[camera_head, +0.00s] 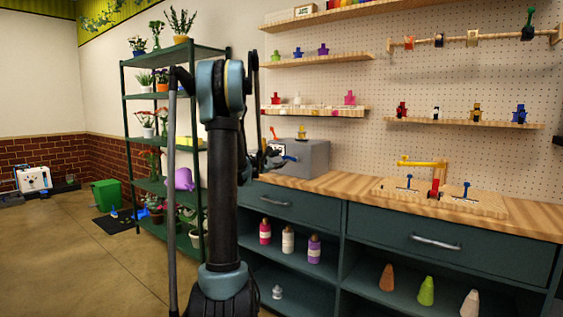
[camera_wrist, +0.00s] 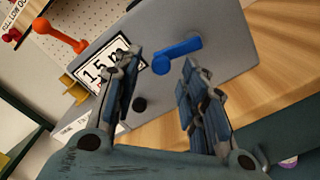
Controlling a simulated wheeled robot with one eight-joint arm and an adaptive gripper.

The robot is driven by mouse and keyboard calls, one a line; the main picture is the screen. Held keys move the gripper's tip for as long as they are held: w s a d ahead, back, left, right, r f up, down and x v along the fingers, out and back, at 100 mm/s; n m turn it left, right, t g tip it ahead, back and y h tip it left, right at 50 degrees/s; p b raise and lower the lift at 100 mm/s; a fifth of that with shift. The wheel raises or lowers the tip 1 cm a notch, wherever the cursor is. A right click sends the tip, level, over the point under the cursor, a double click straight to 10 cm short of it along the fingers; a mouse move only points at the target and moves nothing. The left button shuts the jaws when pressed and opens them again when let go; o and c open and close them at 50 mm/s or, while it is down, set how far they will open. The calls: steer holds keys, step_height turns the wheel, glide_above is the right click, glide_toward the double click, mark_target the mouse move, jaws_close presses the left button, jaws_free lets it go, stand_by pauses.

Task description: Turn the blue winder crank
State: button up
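The blue winder crank (camera_wrist: 178,54) sticks out from the front face of a grey winder box (camera_wrist: 222,40) in the wrist view. Its round end lies to the left and its arm reaches to the right. My gripper (camera_wrist: 150,78) is open, with its two fingers apart and nothing between them. The crank shows just beyond the gap between the fingertips; I see no contact. In the head view the grey box (camera_head: 310,157) stands on the wooden counter, and my gripper (camera_head: 277,160) is at its left side, partly hidden by my arm.
A red-orange crank (camera_wrist: 60,35) and a label reading "1.5 m" (camera_wrist: 110,65) are on the box. The wooden counter (camera_head: 345,186) is bare right of the box, up to a wooden jig (camera_head: 440,196). A green plant shelf (camera_head: 165,97) stands left.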

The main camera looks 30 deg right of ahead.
mark_target(290, 158)
steer(key=shift+x, duration=1.25)
jaws_close()
steer(key=shift+s+r+m, duration=0.15)
steer(key=shift+r+m, duration=0.3)
steer(key=shift+m, duration=0.65)
jaws_free()
